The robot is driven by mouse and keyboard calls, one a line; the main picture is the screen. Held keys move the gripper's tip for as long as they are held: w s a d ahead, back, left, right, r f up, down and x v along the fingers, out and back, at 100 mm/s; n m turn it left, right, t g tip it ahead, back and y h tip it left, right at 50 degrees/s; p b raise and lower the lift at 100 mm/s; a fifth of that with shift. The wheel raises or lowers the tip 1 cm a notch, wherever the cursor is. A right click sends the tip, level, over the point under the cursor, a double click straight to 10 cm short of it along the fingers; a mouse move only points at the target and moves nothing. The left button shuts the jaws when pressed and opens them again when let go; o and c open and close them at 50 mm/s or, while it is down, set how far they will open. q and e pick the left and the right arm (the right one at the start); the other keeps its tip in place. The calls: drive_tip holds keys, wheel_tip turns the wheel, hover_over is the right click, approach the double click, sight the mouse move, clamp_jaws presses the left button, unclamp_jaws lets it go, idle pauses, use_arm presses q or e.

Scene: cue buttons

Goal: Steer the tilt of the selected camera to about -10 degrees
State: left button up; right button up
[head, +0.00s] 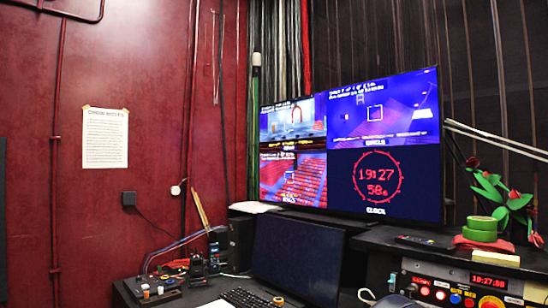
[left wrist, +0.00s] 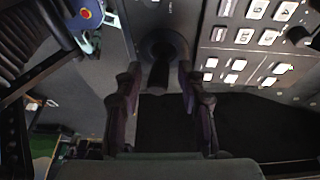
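In the left wrist view my left gripper (left wrist: 160,74) is open, with one dark finger on each side of a dark joystick (left wrist: 160,52) on a grey panel. Gaps show between the stick and both fingers. My right gripper is in neither view. In the head view a large monitor (head: 346,139) shows three camera pictures and a red clock picture (head: 378,182) reading 19:27 and 58. The top right picture (head: 398,108) is blue-purple with a white square marker. The overlay text is too small to read, so the tilt and the selected camera cannot be told.
Rows of lit white buttons (left wrist: 242,36) lie right of the joystick, and a red button with a blue surround (left wrist: 86,13) lies at upper left. In the head view a button panel (head: 462,285), green tape rolls (head: 481,228), a dark screen (head: 297,259) and a keyboard (head: 245,298) occupy the desk.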

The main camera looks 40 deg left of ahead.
use_arm(q)
drive_tip(key=shift+r+p, duration=2.8)
drive_tip(key=shift+r, duration=0.9)
drive_tip(key=shift+f, duration=0.1)
